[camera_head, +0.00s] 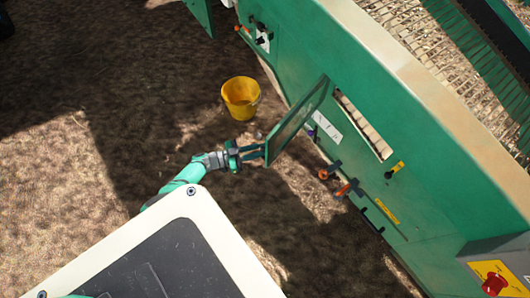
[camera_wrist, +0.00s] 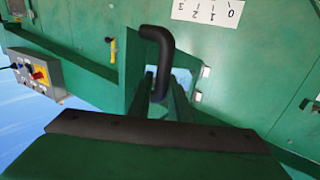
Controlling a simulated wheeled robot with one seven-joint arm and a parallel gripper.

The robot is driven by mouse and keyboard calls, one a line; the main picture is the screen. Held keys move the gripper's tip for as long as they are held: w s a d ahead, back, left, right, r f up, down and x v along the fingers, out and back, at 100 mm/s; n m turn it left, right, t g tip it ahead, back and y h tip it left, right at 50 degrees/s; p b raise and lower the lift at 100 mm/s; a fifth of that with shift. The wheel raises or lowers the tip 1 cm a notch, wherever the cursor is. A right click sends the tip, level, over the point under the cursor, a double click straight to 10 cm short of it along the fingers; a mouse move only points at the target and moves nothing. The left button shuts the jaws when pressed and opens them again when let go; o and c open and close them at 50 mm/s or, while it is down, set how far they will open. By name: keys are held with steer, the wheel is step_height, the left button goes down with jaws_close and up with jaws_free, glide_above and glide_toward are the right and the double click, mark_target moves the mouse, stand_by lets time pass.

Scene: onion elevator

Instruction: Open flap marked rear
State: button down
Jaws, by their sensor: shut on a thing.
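A green flap (camera_head: 298,118) stands swung out from the side of the green machine (camera_head: 320,50) in the head view. Beside it a long slot-like opening (camera_head: 362,125) shows in the machine's side. My gripper (camera_head: 263,150) is at the flap's outer side, its fingers reaching to it. In the wrist view, a bent black handle (camera_wrist: 158,38) runs down between the fingers of my gripper (camera_wrist: 160,88), which is shut on it. The handle's lower end is partly hidden by the fingers. I cannot read the word "rear" on the flap.
A yellow bucket (camera_head: 240,97) stands on the ground left of the flap. Orange-ended levers (camera_head: 345,189) and a yellow-ended lever (camera_head: 395,169) stick out of the machine. A red button (camera_head: 494,284) is at lower right. Bare ground lies to the left.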

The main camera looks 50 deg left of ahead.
steer(key=shift+a+r, duration=0.25)
steer(key=shift+a, duration=0.35)
steer(key=shift+a+r, duration=0.25)
steer(key=shift+a, duration=0.35)
steer(key=c, duration=1.7)
jaws_free()
steer(key=shift+d+f+v, duration=0.1)
steer(key=shift+f+v, duration=0.05)
steer(key=shift+v, duration=1.6)
steer(key=shift+d+f+v, duration=0.1)
steer(key=shift+v, duration=1.7)
steer(key=shift+d+f+v, duration=0.1)
steer(key=shift+f+v, duration=0.05)
steer(key=shift+v, duration=1.6)
steer(key=shift+s, duration=0.1)
